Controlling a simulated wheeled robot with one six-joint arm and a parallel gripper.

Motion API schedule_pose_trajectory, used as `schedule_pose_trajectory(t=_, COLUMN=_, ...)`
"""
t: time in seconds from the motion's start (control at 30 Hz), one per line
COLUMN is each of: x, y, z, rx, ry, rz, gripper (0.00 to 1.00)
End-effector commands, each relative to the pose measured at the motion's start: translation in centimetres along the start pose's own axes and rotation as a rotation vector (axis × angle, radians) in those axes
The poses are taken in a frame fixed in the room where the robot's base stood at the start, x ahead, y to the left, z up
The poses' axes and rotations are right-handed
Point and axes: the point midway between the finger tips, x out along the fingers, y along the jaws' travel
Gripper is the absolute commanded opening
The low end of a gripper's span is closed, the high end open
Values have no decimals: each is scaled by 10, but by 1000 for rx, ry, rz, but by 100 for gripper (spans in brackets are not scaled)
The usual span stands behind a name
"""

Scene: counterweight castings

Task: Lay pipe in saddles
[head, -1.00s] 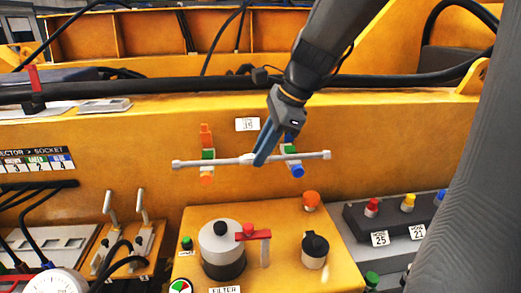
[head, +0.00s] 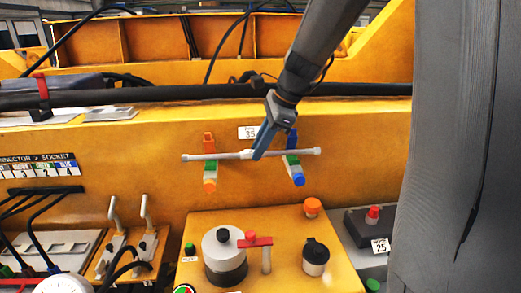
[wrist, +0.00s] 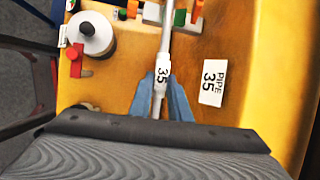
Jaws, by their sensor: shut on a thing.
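A thin light-grey pipe (head: 228,155) with wider end caps lies nearly level in front of the yellow wall. My gripper (head: 257,154) is shut on its middle. In the wrist view the blue fingers of my gripper (wrist: 160,98) sit on both sides of the pipe (wrist: 166,45) at its "35" label. The left saddle (head: 210,170), orange and green, and the right saddle (head: 294,166), blue and green, are on the wall. The pipe crosses both in the head view, near the tops of their green parts. I cannot tell whether it touches them.
A "PIPE 35" card (wrist: 213,83) is on the wall beside the pipe. Below stands a yellow console with a canister (head: 224,262), a red lever (head: 254,242), a black-topped knob (head: 315,258) and an orange cap (head: 312,207). Metal levers (head: 113,213) stand at left.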

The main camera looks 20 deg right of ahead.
Motion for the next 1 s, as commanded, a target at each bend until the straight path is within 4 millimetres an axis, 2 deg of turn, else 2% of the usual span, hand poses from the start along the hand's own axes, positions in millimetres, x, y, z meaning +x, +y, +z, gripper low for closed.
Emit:
schedule_pose_trajectory(t=0.23, x=5, y=-22, z=-2, rx=0, ry=0, rz=-1, gripper=0)
schedule_pose_trajectory(t=0.5, x=23, y=-16, z=-10, rx=0, ry=0, rz=0, gripper=0)
schedule_pose_trajectory(t=0.93, x=26, y=-16, z=-11, rx=0, ry=0, rz=-1, gripper=0)
schedule_pose_trajectory(t=0.97, x=26, y=-16, z=-11, rx=0, ry=0, rz=-1, gripper=18)
schedule_pose_trajectory(t=1.0, x=26, y=-15, z=-11, rx=0, ry=0, rz=-1, gripper=25)
